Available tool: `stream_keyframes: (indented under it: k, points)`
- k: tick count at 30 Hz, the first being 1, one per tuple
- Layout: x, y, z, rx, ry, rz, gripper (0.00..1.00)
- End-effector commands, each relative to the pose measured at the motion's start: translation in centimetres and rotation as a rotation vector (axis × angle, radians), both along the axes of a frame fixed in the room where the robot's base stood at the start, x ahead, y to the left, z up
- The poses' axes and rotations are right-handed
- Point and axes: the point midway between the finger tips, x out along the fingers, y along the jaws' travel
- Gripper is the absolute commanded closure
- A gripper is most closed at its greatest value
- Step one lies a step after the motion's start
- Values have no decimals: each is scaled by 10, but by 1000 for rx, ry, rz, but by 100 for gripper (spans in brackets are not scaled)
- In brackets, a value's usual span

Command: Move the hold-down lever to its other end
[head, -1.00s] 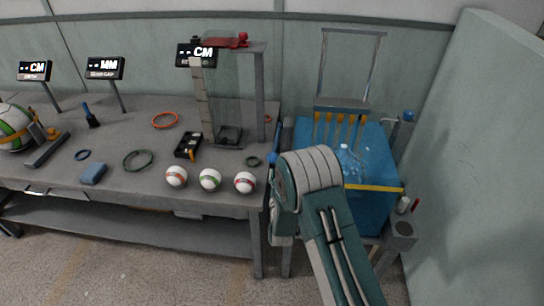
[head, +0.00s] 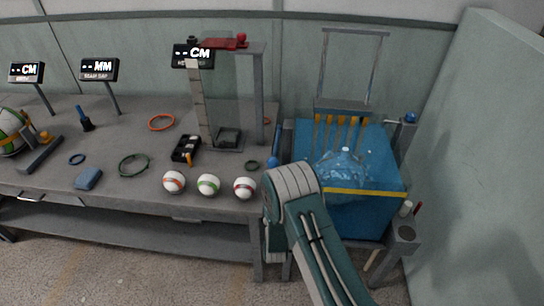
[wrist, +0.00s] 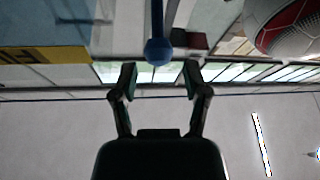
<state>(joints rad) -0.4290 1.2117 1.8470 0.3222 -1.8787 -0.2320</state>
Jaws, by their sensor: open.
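A lever with a blue rod and round blue knob (wrist: 158,51) shows in the wrist view, pointing toward my gripper. My gripper (wrist: 159,76) is open, with one finger on each side of the knob's line; the knob appears just beyond the fingertips, and contact is not clear. In the head view a blue rod with a blue knob (head: 271,162) stands between the workbench and the blue box, beside my arm's end. My gripper is hidden by my arm there. A second blue knob (head: 410,118) sits on a bracket right of the box. Which one is the hold-down lever is not labelled.
The blue box (head: 370,210) with a yellow band holds a clear, crumpled-looking thing (head: 342,168). The grey workbench (head: 110,190) at left carries several balls, rings and a press frame (head: 259,95). A pale wall panel (head: 470,160) stands at right.

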Motion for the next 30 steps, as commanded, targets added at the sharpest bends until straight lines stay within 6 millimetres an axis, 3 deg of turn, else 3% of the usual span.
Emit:
stream_keyframes:
  k: [18, 30]
  points:
    - [88, 9, 36, 0, -2, -1, 41]
    - [99, 10, 40, 0, 0, 0, 41]
